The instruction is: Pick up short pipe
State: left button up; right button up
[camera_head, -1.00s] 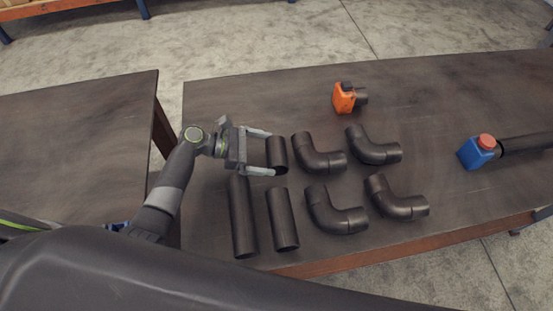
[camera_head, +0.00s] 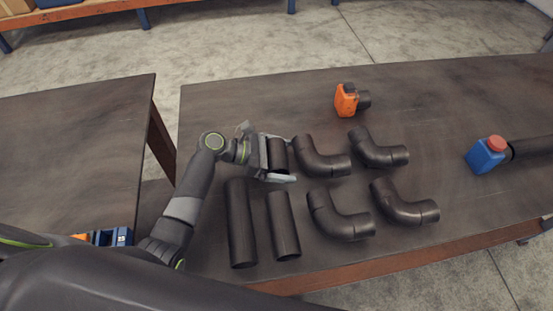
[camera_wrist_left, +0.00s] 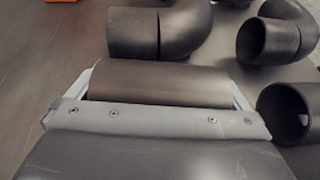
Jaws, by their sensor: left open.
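The short pipe (camera_head: 278,155) is a dark tube lying on the table, the shortest of the straight pieces. My left gripper (camera_head: 283,160) is open around it, one finger beyond its far end and one at its near end. In the left wrist view the short pipe (camera_wrist_left: 160,83) lies crosswise between the two fingers (camera_wrist_left: 160,90), partly hidden by the gripper body. I cannot tell whether the fingers touch it. My right gripper is not in view.
Two longer straight pipes (camera_head: 241,222) (camera_head: 283,225) lie just nearer. Several elbow pipes (camera_head: 322,158) lie close on the right. An orange piece (camera_head: 346,100) and a blue piece with a red cap (camera_head: 485,155) stand farther off. The table's far left area is clear.

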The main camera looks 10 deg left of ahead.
pick_arm(q)
jog(key=c, duration=0.9)
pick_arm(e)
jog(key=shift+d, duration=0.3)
pick_arm(q)
jog(key=shift+c, duration=0.2)
